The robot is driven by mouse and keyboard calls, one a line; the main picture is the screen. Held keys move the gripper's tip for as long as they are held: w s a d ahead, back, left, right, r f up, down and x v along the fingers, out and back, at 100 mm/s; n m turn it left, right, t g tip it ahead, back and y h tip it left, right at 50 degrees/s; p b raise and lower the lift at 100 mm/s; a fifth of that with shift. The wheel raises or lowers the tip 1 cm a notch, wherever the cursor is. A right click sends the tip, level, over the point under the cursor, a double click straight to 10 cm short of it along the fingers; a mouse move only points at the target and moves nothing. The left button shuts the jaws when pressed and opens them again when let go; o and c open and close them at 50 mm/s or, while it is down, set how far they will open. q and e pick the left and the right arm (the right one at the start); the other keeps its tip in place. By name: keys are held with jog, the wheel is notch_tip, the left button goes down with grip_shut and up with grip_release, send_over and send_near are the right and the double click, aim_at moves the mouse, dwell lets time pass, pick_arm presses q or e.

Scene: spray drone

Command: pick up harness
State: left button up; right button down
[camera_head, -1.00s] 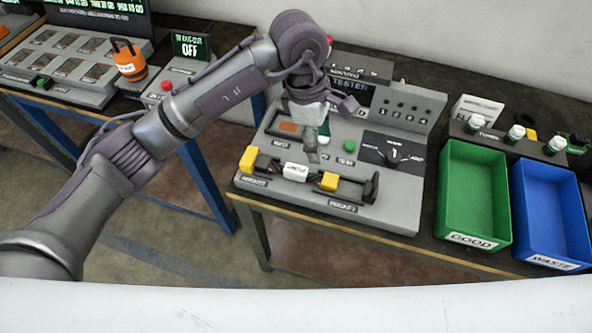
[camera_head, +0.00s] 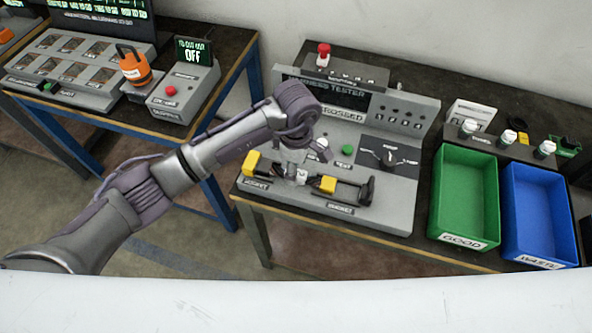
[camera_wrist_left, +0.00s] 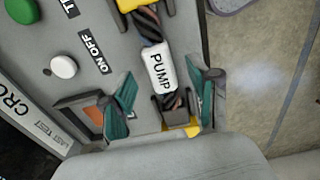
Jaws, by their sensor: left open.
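The harness (camera_head: 301,176) lies across the front of the grey tester (camera_head: 395,205). It has yellow connectors at both ends, a dark cable and a white middle label. In the left wrist view the label of the harness (camera_wrist_left: 159,72) reads PUMP. My left gripper (camera_head: 297,172) is over the left half of the harness, and its arm hides part of the tester. In the left wrist view my left gripper (camera_wrist_left: 165,101) is open, with teal-padded fingers on either side of the cable near the label. Whether the pads touch it I cannot tell. My right gripper is not in view.
A green GOOD bin (camera_head: 465,195) and a blue WASTE bin (camera_head: 541,215) stand right of the tester. Small bottles stand behind them. A separate table at left holds a panel, an orange object (camera_head: 134,68) and a box with a red button (camera_head: 185,88).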

pick_arm(q)
jog(key=shift+f, duration=1.25)
grip_shut()
jog(key=shift+r, duration=0.1)
